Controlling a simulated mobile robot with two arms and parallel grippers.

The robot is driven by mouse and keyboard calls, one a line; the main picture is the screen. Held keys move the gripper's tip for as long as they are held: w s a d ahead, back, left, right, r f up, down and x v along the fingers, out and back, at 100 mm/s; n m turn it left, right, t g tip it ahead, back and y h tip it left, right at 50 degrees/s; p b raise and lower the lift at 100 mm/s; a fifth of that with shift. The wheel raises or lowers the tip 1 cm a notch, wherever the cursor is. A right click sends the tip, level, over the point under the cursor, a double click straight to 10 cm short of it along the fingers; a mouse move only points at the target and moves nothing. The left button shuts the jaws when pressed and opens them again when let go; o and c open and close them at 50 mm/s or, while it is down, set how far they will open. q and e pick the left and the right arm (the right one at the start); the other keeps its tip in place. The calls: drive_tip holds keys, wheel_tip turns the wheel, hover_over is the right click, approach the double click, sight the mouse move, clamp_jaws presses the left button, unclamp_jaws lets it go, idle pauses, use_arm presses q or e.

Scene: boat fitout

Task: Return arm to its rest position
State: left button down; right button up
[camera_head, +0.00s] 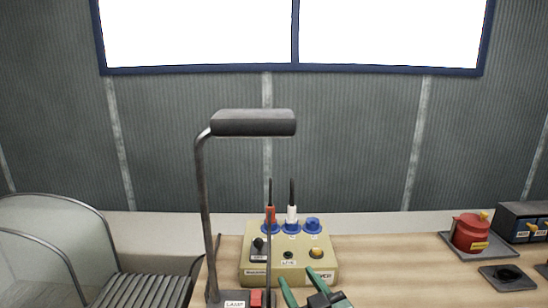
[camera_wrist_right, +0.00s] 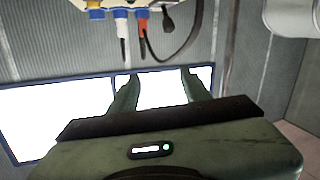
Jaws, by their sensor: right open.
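My right gripper (camera_head: 298,279) shows at the bottom edge of the head view, in front of the yellow control box (camera_head: 258,281). Its two green fingers are apart, with nothing between them. In the right wrist view the fingers of this gripper (camera_wrist_right: 157,82) also stand apart and empty. That view appears upside down, with the box's underside edge and its white plug (camera_wrist_right: 122,27) and red plug (camera_wrist_right: 143,25) at the top, clear of the fingers. Most of the right arm is out of the head view. My left gripper is not in view.
A desk lamp (camera_head: 252,123) rises at the left of the box. A chair (camera_head: 145,290) stands at the left. A red round device (camera_head: 470,234) and a dark switch box (camera_head: 522,222) sit at the right. The bench (camera_head: 385,255) is clear between the yellow box and the red device.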

drive_tip(key=s+d+f+m+g+h, duration=0.1)
drive_tip(key=s+d+f+g+h, duration=0.15)
drive_tip(key=s+d+f, duration=0.4)
drive_tip(key=s+d+f+m+g+h, duration=0.15)
drive_tip(key=s+f+g, duration=0.25)
drive_tip(key=f, duration=0.5)
drive_tip(key=s+d+f+g+h, duration=0.1)
drive_tip(key=s+d+f+g, duration=0.3)
drive_tip(key=s, duration=0.5)
drive_tip(key=s+d+f+g, duration=0.25)
drive_tip(key=s+f, duration=0.25)
drive_tip(key=s, duration=0.5)
wheel_tip(320, 180, down, 31)
drive_tip(key=s+g+b, duration=0.1)
drive_tip(key=b, duration=0.4)
use_arm(q)
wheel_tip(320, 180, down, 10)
drive_tip(key=b, duration=0.4)
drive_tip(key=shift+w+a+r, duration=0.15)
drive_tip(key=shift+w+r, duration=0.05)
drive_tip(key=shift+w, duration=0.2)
use_arm(e)
drive_tip(key=s+d+f+g, duration=0.1)
drive_tip(key=s+d+f, duration=0.2)
drive_tip(key=s+f, duration=1.4)
wheel_tip(320, 180, down, 3)
drive_tip(key=shift+d+f, duration=0.1)
drive_tip(key=shift+d, duration=0.1)
